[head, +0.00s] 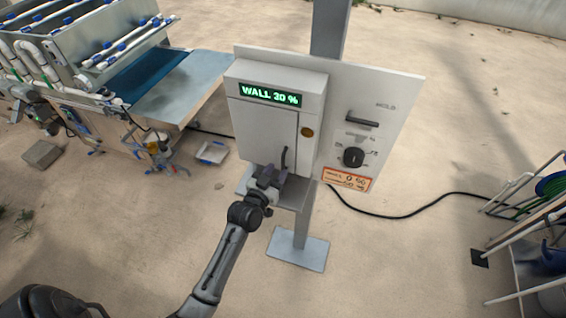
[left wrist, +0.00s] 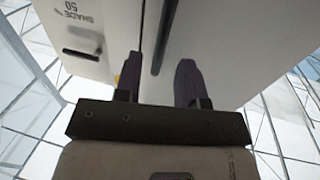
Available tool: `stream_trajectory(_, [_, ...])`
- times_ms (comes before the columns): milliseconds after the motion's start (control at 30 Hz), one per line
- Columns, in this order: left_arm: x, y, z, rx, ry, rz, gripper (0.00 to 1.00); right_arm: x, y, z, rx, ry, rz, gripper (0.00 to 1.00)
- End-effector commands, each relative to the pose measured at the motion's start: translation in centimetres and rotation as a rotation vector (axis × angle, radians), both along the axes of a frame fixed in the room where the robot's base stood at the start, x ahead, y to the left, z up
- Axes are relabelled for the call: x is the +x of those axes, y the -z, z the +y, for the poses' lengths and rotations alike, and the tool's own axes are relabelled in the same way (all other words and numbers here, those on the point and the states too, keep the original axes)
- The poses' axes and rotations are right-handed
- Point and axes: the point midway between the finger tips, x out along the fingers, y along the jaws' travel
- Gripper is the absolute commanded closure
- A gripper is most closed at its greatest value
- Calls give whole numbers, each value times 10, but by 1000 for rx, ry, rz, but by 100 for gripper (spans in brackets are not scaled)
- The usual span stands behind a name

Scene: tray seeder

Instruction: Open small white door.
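The small white door (head: 268,135) is on the front of a white box (head: 315,95) on a post, below a green display reading "WALL 30 %". The door looks shut. Its thin dark upright handle (head: 285,158) is near the door's right edge. My left gripper (head: 268,176) is in front of the door's lower part, close to the handle. In the left wrist view, my left gripper (left wrist: 160,75) has its two dark fingers spread, with the handle (left wrist: 164,38) showing between them. Whether the fingers touch it or the door cannot be told. My right gripper is not in view.
A back panel (head: 395,100) carries a slot handle (head: 362,119), a dark knob (head: 353,157) and an orange label (head: 347,180). A grey shelf (head: 292,195) juts out below the box. A black cable (head: 400,215) runs right along the floor. A workbench (head: 185,85) stands left.

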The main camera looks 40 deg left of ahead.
Motion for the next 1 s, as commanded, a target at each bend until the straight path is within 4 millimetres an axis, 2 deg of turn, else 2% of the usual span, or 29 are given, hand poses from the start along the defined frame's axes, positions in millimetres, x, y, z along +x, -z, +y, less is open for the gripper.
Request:
stream_trajectory(100, [18, -1, 3, -1, 0, -1, 64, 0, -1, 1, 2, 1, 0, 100])
stream_trajectory(300, [35, 0, 6, -1, 0, 1, 64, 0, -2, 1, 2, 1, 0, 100])
stream_trajectory(767, [42, 0, 8, -1, 0, 1, 64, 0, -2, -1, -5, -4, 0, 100])
stream_trajectory(1000, [42, 0, 8, -1, 0, 1, 86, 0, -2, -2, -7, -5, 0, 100])
